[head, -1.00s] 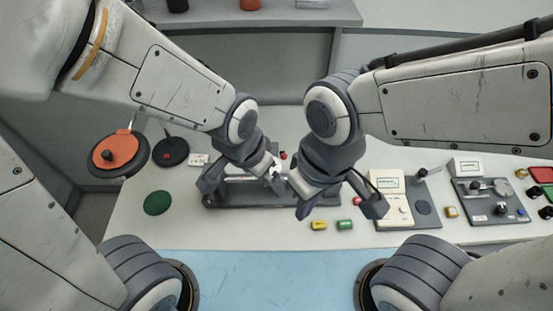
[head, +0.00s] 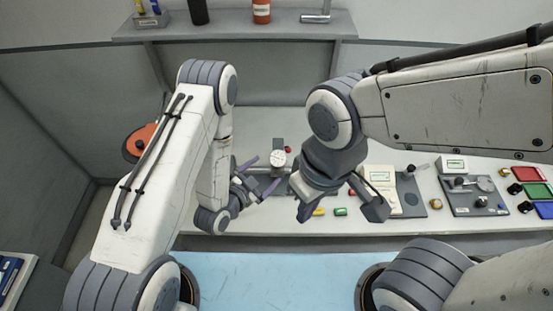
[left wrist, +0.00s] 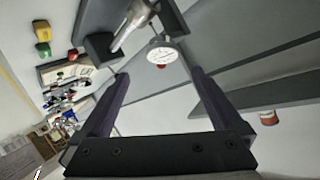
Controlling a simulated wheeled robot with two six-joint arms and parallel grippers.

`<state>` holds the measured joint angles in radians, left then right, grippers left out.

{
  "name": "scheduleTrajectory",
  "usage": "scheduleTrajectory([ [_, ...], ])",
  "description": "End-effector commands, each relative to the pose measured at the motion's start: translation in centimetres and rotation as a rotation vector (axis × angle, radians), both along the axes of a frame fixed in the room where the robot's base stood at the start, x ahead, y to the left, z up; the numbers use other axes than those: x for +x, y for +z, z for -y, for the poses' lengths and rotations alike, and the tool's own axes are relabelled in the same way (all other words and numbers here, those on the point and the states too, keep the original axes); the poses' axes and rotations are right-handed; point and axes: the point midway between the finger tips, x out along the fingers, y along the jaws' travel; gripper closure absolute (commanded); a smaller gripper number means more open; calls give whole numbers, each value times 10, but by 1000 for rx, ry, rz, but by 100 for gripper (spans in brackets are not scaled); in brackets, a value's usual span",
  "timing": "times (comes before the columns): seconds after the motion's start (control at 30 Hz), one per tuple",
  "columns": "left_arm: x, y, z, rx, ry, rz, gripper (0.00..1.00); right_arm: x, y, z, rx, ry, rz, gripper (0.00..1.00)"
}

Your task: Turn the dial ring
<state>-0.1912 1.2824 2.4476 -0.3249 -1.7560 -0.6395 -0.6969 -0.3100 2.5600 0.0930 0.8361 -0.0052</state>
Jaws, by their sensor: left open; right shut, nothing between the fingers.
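A round white-faced dial (head: 277,157) sits on a dark grey mount on the white table, near the middle of the head view. In the left wrist view the dial (left wrist: 164,52) faces me, beside a silver cylinder (left wrist: 134,22). My left gripper (head: 266,172) is open, its two purple fingers pointing at the dial from the left. In the left wrist view the dial lies beyond the fingertips, between their lines, with a visible gap. My right gripper (head: 303,211) is shut and empty, lower and to the right of the dial. The dial's lower mount is partly hidden by my grippers.
A yellow block (head: 319,212) and a green block (head: 341,212) lie near the front edge. A cream box (head: 381,180) and a grey lever panel (head: 474,196) stand to the right. Coloured trays (head: 526,174) are at far right. A shelf (head: 235,28) hangs behind.

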Motion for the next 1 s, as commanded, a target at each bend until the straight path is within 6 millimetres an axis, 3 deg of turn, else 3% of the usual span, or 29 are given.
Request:
scheduleTrajectory([
  [0.17, 7, -1, -2, -8, 12, 18, 0, 0, 6, 0, 0, 1, 0, 100],
  [0.7, 74, -30, 35, -8, 17, 14, 0, 0, 38, 0, 0, 2, 0, 100],
  [1.0, 84, -36, 42, -8, 15, 12, 0, 0, 40, 0, 0, 2, 0, 100],
])
